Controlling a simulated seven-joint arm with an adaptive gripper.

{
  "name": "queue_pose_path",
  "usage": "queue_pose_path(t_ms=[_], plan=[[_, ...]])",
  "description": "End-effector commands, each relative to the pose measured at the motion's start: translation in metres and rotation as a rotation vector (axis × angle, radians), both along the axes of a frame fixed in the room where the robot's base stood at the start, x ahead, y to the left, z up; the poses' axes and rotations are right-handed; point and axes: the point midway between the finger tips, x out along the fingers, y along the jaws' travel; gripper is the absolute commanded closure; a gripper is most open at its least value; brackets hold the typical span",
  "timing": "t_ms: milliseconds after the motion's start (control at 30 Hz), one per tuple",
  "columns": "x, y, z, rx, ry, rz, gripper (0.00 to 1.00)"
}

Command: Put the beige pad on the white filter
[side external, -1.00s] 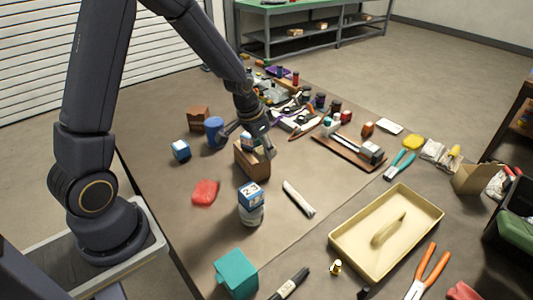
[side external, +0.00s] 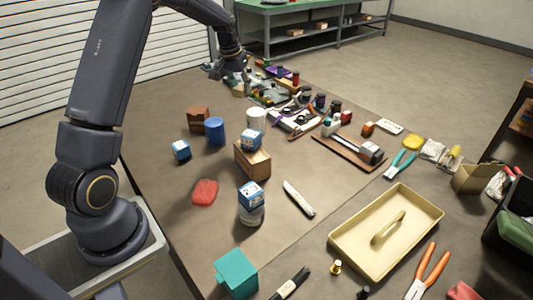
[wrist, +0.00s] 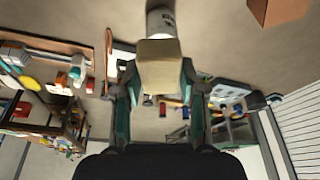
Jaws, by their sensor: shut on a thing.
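The beige pad (wrist: 160,65) is between the two fingers of my gripper (wrist: 160,88) in the wrist view, with my gripper shut on it. In the side view my gripper (side external: 237,80) is at the far left end of the table, with a small beige shape (side external: 238,90) at its fingers. A white cylinder (side external: 256,119), which looks like the white filter, stands upright behind the wooden block. A white cylinder with a dark marking (wrist: 160,22) also shows just past the pad in the wrist view, partly hidden by it. In the side view my gripper is apart from the cylinder.
Near the cylinder are a blue cup (side external: 215,131), a wooden block (side external: 252,160) with a blue-and-white cube on it, and a brown box (side external: 198,119). Several small parts crowd the table's far end. Bare table lies around the red pad (side external: 205,192).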

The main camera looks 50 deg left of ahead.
Motion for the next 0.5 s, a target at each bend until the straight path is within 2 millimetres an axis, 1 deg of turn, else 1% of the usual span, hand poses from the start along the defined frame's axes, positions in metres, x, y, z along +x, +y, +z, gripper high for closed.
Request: queue_pose_path(t_ms=[33, 100, 167, 200, 300, 367, 500], plan=[[0.013, 0.006, -0.008, 0.000, 0.001, -0.001, 0.89], [0.029, 0.013, -0.016, -0.001, 0.002, -0.001, 0.89], [0.041, 0.018, -0.023, -0.002, 0.003, -0.001, 0.89], [0.047, 0.020, -0.034, -0.003, 0.004, -0.001, 0.89], [0.062, 0.027, -0.053, -0.002, 0.003, -0.001, 0.89], [0.069, 0.030, -0.062, -0.001, 0.002, -0.001, 0.89], [0.077, 0.033, -0.071, 0.000, 0.000, -0.002, 0.89]])
